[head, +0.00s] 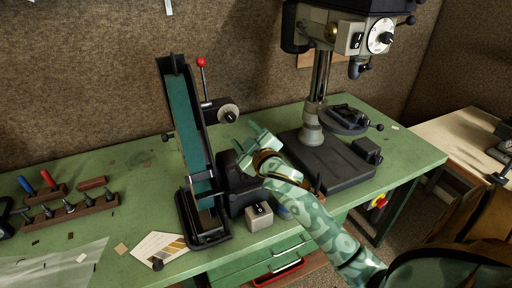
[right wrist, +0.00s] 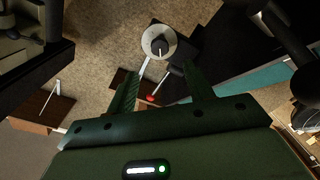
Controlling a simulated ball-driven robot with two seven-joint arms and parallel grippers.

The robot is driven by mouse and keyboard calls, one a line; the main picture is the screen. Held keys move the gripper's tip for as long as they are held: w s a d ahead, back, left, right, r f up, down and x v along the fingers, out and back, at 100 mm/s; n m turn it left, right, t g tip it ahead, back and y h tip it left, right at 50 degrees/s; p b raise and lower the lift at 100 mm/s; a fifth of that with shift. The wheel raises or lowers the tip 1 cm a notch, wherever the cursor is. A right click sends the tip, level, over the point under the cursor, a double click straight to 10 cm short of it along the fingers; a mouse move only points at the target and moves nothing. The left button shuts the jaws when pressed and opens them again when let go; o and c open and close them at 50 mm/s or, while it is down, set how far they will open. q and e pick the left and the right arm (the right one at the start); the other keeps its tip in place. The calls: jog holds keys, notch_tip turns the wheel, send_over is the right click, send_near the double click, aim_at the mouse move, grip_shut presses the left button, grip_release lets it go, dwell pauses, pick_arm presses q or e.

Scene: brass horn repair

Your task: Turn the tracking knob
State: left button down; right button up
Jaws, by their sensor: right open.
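The belt sander stands upright on the green bench, with a teal belt (head: 190,130) in a black frame. The tracking knob (head: 229,113), a round pale dial with a dark centre, sticks out on the right side of the sander. In the right wrist view the knob (right wrist: 159,41) is ahead of the fingers, near the top middle. My right gripper (head: 250,146) is open and empty, just below and right of the knob in the head view, apart from it. Its two fingers (right wrist: 160,92) show spread in the right wrist view. My left gripper is not in view.
A lever with a red ball (head: 201,62) rises beside the belt. A grey switch box (head: 259,215) sits at the sander's base. A drill press (head: 312,125) stands to the right. A tool rack (head: 70,212) is at the left. The bench behind the knob is mostly clear.

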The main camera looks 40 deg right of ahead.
jog(key=v, duration=0.7)
jog(key=shift+s, duration=0.15)
